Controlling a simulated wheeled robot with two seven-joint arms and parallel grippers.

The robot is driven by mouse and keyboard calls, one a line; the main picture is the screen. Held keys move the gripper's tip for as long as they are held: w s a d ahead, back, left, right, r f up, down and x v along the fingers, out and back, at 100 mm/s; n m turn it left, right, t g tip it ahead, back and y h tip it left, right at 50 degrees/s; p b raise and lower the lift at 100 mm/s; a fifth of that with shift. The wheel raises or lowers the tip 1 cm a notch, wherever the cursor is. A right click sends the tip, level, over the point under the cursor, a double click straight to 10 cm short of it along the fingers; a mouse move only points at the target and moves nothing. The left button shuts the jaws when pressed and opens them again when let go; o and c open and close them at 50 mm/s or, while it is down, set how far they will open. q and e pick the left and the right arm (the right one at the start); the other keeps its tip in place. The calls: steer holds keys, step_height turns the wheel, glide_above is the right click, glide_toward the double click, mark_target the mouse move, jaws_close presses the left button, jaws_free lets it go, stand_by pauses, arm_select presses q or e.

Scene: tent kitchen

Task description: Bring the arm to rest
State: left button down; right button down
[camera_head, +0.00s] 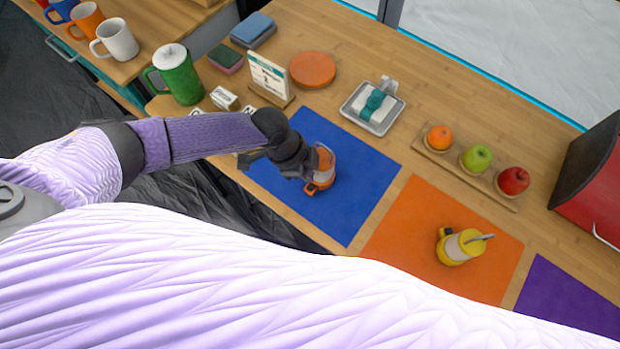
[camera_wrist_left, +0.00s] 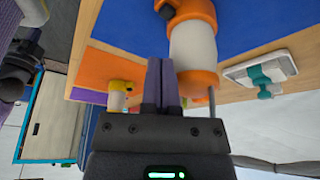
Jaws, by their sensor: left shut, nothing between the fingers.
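My left arm comes in from the left in the head view.
A wooden tray (camera_head: 433,153) holds an orange and two apples. Also on the counter are a grey tray (camera_head: 354,114), a card stand (camera_head: 269,78), a round orange disc (camera_head: 313,69) and a green lidded mug (camera_head: 180,78).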

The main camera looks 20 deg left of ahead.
arm_select(q)
step_height(320, 180, up, 2)
steer(key=shift+p, duration=0.55)
steer(key=shift+s+d, duration=0.1)
